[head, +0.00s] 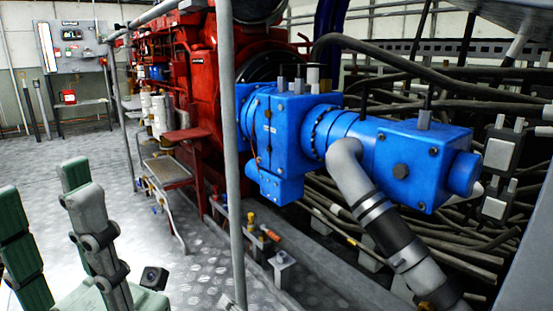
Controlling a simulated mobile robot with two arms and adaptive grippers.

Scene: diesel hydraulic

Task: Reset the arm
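My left gripper (45,190) is in the lower left of the head view, with its jointed grey-green fingers pointing up. The fingers stand apart, with one at the left edge and two closer together to its right. Nothing shows between them, and the gripper looks open and empty. The base of the hand and the arm behind it are mostly cut off by the picture edge. My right gripper is not in view.
A red engine (200,80) and a blue unit (285,130) with a grey pipe (386,225) fill the middle and right. A grey post (230,170) stands in front. Bare metal floor (95,145) lies at left. A grey panel (530,250) is lower right.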

